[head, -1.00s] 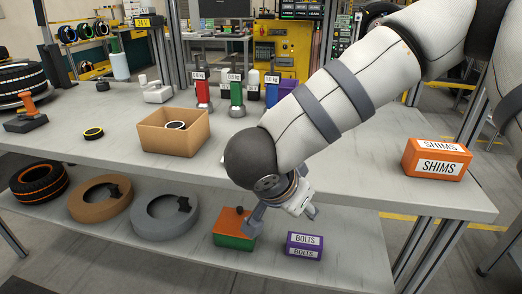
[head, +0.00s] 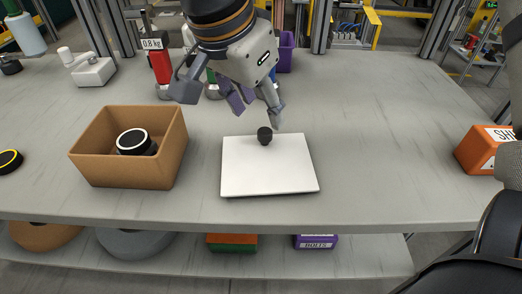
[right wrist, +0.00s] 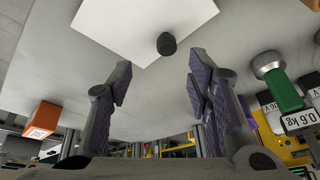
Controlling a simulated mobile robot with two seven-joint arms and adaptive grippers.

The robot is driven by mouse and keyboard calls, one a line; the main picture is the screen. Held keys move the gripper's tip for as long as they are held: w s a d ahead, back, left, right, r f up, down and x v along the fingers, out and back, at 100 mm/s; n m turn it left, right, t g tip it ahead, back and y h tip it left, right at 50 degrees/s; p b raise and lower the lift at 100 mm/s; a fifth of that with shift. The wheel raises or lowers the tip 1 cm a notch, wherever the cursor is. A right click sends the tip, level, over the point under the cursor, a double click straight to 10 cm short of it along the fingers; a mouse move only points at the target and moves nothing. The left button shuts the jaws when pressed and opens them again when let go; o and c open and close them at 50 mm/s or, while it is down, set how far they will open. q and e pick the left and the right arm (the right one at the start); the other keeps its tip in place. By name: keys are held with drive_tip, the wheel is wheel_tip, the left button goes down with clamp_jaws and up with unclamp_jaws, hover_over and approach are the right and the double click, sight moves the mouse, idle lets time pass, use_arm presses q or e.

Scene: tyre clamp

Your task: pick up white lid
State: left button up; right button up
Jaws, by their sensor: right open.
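The white lid (head: 268,170) lies flat on the grey table in the head view, with a black round knob (head: 265,136) near its far edge. My right gripper (head: 235,108) is open and empty, above and just behind the lid, with its fingers pointing down. In the right wrist view the lid (right wrist: 140,25) shows at the top, and its knob (right wrist: 166,43) lies ahead of the space between the open fingers (right wrist: 158,75). My left gripper is not in view.
A brown open box (head: 125,172) with a black-and-white round part (head: 136,142) inside stands left of the lid. An orange shims box (head: 485,150) stands at the right. Weights, one red (head: 160,65), stand behind the gripper. The table between lid and shims box is clear.

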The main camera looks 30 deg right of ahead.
sight(264, 131)
drive_tip(key=x, duration=0.8)
drive_tip(key=shift+w+a, duration=0.2)
drive_tip(key=shift+w, duration=0.2)
clamp_jaws()
